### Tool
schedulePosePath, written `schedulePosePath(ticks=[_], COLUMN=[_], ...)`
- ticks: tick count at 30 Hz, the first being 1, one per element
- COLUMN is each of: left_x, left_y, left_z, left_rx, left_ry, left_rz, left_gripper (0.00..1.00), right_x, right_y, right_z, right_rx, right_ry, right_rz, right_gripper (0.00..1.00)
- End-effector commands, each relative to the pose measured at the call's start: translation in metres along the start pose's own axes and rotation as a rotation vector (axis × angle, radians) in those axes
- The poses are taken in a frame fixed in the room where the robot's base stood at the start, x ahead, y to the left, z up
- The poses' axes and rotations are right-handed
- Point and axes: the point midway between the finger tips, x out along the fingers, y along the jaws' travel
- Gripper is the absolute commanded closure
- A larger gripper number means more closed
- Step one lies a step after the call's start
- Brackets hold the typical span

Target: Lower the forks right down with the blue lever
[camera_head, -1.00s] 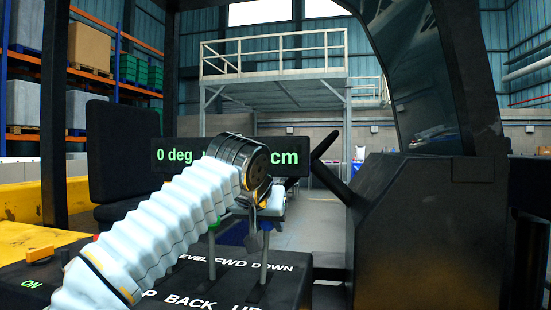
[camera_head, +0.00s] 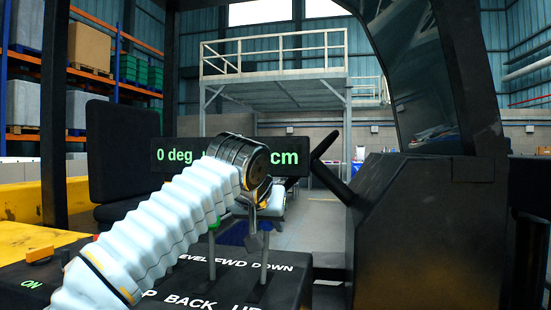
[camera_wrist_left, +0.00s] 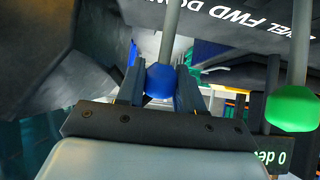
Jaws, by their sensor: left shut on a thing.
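The blue lever's metal shaft (camera_head: 265,266) rises from the black console by the DOWN label in the head view. Its round blue knob (camera_wrist_left: 160,84) sits between the two dark fingers of my left gripper (camera_wrist_left: 160,76) in the wrist view, and the gripper is shut on it. In the head view my left gripper (camera_head: 258,224) is over the lever's top, and the knob is mostly hidden. The display (camera_head: 178,155) reads "0 deg" and "cm"; my arm covers the height number. The forks do not show. My right gripper is not in view.
A green-knobbed lever (camera_wrist_left: 292,108) stands close beside the blue one. The console (camera_head: 205,283) has white labels and an orange switch (camera_head: 40,255) at the left. A black seat back (camera_head: 116,152) and a dark cab housing (camera_head: 425,230) flank the levers.

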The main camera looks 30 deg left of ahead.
Motion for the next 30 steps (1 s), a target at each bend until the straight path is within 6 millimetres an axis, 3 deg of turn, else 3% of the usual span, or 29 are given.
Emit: schedulePosePath(ticks=[8, 18, 25, 26, 30], left_x=[-0.007, -0.042, -0.045, -0.045, -0.044], left_y=[-0.002, -0.001, -0.001, -0.001, -0.001], left_z=[-0.003, 0.020, 0.023, 0.023, 0.023], left_rx=[-0.005, -0.003, -0.003, -0.003, -0.002], left_ry=[0.019, 0.015, 0.010, 0.009, 0.007], left_rz=[0.002, 0.003, 0.001, 0.001, 0.001], left_gripper=[0.78, 0.79, 0.79, 0.62, 0.41], right_x=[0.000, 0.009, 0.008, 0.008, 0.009], right_y=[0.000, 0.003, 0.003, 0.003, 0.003], right_z=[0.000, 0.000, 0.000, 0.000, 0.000], right_rx=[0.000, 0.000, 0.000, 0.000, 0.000], right_ry=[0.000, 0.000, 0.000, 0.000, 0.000], right_rz=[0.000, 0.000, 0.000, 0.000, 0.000], right_gripper=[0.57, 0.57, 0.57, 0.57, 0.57])
